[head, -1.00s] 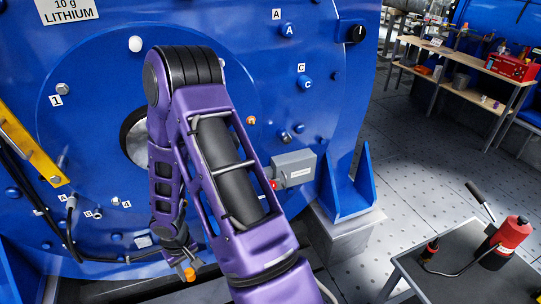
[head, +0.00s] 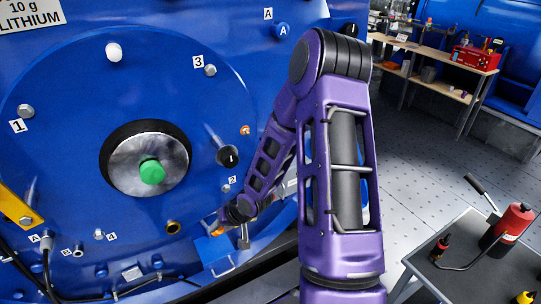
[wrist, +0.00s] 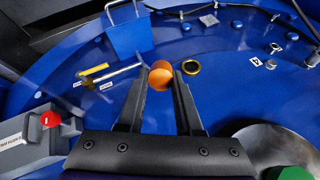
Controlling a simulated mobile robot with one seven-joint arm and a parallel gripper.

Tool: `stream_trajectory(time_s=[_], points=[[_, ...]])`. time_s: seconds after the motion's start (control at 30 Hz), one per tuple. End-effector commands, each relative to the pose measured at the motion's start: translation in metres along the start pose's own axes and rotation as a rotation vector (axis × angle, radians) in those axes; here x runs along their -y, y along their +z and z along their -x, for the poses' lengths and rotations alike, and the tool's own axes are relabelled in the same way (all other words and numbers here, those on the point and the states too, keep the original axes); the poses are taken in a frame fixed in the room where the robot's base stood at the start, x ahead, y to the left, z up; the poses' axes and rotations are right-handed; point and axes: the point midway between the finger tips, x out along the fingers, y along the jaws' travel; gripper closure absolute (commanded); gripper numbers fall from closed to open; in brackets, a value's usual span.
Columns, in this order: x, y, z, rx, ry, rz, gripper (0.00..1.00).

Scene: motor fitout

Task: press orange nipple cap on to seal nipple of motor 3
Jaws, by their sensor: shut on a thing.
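A small orange cap (wrist: 160,77) is held between the fingertips of my gripper (wrist: 161,84) in the wrist view. In the head view my gripper (head: 217,228) is low in front of the large blue motor face (head: 85,90), right of a brass-rimmed hole (head: 173,227). That hole also shows just right of the cap in the wrist view (wrist: 191,67). A small orange fitting (head: 245,130) sits on the face below the label 3 (head: 198,62). I cannot tell which fitting is the seal nipple. The cap appears apart from the face.
A green-capped shaft (head: 152,172) sticks out of the motor. A blue bracket (head: 220,262) and a metal rod (head: 243,238) are near my gripper. A dark table (head: 470,265) with a red bottle (head: 512,224) stands at right. Open floor lies behind it.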

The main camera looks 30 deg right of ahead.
Motion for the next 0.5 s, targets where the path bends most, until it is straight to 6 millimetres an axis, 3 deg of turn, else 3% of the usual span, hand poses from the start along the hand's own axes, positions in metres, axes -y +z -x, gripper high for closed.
stream_trajectory(time_s=[0.17, 0.27, 0.4, 0.5], points=[[-0.008, -0.047, 0.024, -0.259, -0.169, -0.096, 1.0], [-0.016, -0.078, 0.049, -0.435, -0.259, -0.146, 1.0], [-0.036, -0.122, 0.099, -0.699, -0.345, -0.209, 1.0], [-0.051, -0.143, 0.135, -0.842, -0.364, -0.239, 1.0]])
